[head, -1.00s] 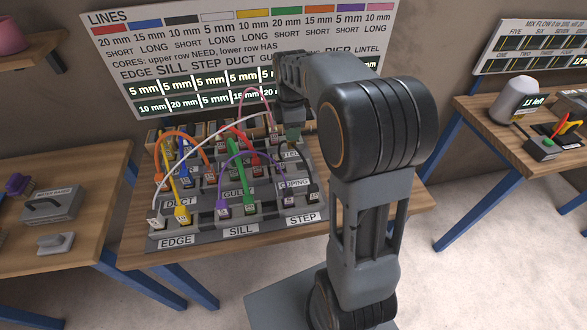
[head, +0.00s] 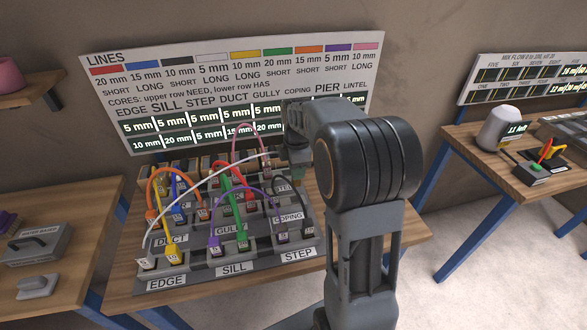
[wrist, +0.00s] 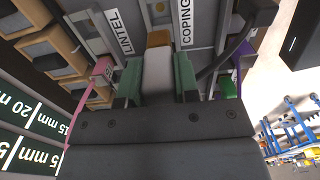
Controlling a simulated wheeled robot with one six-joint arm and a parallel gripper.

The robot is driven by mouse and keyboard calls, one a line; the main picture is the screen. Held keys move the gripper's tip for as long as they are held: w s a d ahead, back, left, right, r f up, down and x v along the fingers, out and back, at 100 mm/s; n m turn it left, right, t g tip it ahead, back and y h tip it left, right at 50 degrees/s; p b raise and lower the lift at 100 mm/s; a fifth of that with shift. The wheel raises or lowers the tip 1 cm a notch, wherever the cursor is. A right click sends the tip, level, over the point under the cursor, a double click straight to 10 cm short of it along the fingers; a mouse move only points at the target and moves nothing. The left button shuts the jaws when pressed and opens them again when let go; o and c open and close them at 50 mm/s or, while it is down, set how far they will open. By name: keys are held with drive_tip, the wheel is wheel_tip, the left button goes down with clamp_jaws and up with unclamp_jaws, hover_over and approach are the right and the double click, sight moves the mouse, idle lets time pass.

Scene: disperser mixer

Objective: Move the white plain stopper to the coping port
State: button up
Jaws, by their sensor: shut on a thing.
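My gripper (wrist: 158,85) is shut on a white block, the white stopper (wrist: 158,70), between its green fingers in the wrist view. A brown piece (wrist: 158,39) shows at the stopper's far end. The COPING label (wrist: 186,22) is just beyond it to the right and the LINTEL label (wrist: 124,32) to the left. In the head view my gripper (head: 297,172) hangs at the right back of the port panel, behind the COPING label (head: 289,217). My arm partly hides it, and the stopper is not clear there. The coping port's opening is not clearly visible.
A white line (head: 210,188) runs from the EDGE port toward my gripper. A pink line (wrist: 99,72) is left of the fingers, a black line (wrist: 228,50) and a purple one right. Several coloured lines crowd the panel (head: 200,280). The sign board (head: 100,75) stands behind.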

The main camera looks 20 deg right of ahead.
sight(297, 182)
drive_tip(key=shift+f+b, duration=1.9)
drive_tip(key=shift+f, duration=1)
drive_tip(key=shift+f+b, duration=1.05)
drive_tip(key=shift+f, duration=1)
drive_tip(key=o, duration=1)
wheel_tip(297, 182, up, 14)
drive_tip(key=shift+f+p, duration=0.1)
drive_tip(key=shift+p, duration=0.35)
idle(0.5)
